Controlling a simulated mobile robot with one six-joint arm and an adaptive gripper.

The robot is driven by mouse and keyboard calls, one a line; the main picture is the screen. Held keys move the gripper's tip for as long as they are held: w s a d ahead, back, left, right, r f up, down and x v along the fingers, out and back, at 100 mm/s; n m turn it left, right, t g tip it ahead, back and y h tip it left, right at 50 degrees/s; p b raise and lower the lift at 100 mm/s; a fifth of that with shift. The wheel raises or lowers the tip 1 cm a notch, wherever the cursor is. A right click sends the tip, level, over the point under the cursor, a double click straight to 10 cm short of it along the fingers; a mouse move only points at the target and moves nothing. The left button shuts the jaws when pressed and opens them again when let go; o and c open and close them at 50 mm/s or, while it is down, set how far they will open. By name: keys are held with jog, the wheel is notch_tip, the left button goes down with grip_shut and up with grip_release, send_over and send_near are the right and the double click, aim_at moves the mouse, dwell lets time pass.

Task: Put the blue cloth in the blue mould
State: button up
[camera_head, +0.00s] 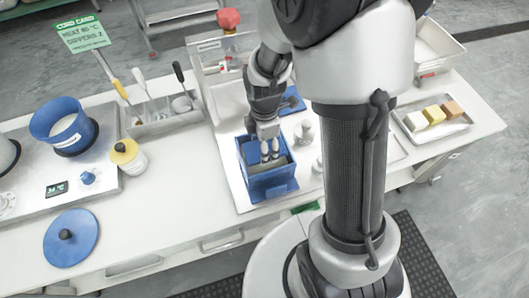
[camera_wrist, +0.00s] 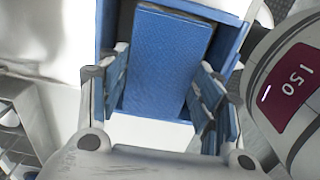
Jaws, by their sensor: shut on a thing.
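The blue mould (camera_head: 268,188) is an open box on a pale tray at the middle of the bench. My gripper (camera_head: 270,155) points down with its fingertips at the mould's opening. In the wrist view, a flat, textured blue cloth (camera_wrist: 168,55) spans the space between the fingers of my gripper (camera_wrist: 163,80), which is shut on it. The blue walls of the mould (camera_wrist: 231,45) show around the cloth there. I cannot tell whether the cloth touches the mould's floor. In the head view, the fingers and mould walls hide most of the cloth.
A blue pot (camera_head: 64,126) and blue lid (camera_head: 71,237) are at left, with a yellow-topped jar (camera_head: 128,157) nearby. A small white container (camera_head: 304,132) stands close right of the mould. A tray of coloured blocks (camera_head: 433,121) is at right.

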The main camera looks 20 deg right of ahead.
jog(key=shift+f+b, duration=0.65)
jog(key=shift+f, duration=1.35)
jog(key=shift+f, duration=0.25)
jog(key=o, duration=0.7)
jog(key=shift+r, duration=0.1)
jog(key=shift+c, duration=0.2)
